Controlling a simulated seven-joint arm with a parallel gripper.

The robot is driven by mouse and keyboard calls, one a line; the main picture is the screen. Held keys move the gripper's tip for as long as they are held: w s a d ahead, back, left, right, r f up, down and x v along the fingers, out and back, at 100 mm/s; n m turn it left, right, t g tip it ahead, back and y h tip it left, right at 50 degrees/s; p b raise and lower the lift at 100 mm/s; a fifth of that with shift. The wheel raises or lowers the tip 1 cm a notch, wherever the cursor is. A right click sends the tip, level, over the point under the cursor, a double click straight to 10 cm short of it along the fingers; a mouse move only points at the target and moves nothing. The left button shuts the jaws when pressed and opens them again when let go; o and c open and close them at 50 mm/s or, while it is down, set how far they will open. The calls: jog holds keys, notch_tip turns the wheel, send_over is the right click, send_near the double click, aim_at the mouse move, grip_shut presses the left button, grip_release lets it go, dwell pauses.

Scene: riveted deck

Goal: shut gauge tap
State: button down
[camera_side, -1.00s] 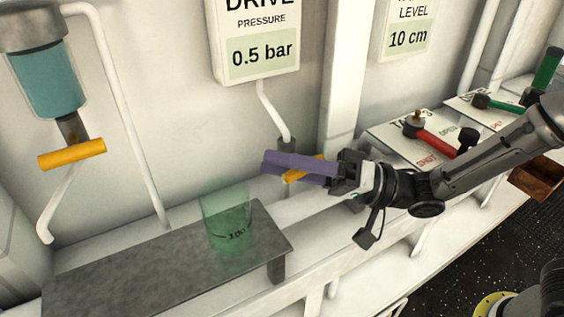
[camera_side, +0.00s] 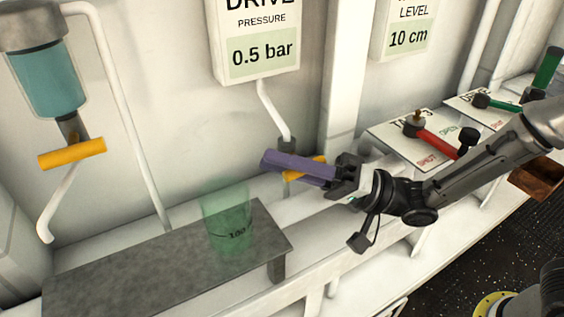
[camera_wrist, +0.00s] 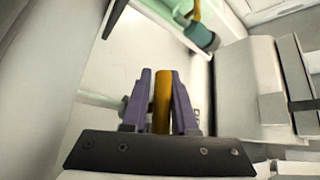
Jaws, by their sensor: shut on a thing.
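The gauge tap has an orange bar handle (camera_side: 293,175) at the end of the white pipe below the drive pressure gauge (camera_side: 256,45), which reads 0.5 bar. My gripper (camera_side: 283,162) has purple fingers, and they are shut on this handle. In the wrist view the orange handle (camera_wrist: 162,100) stands between the two fingers (camera_wrist: 161,78). In the side view the fingers hide the handle's middle.
Another orange tap handle (camera_side: 71,153) sits under a teal-filled vessel (camera_side: 45,85) at the left. A translucent green beaker (camera_side: 227,215) stands on a grey shelf (camera_side: 150,262) left of my gripper. Red (camera_side: 437,143) and green (camera_side: 505,106) levers are on panels at the right.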

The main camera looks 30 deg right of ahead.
jog(key=shift+r+m+t, duration=0.3)
jog(key=shift+r+t, duration=0.1)
jog(key=shift+d+y, duration=0.1)
jog(key=shift+y, duration=0.2)
jog(key=c, duration=0.8)
grip_release()
jog(key=shift+f, duration=0.15)
jog(key=shift+s+d+f, duration=0.1)
jog(key=shift+s+d, duration=0.05)
jog(key=shift+d, duration=0.05)
jog(key=v, duration=1.3)
jog(key=shift+s, duration=0.2)
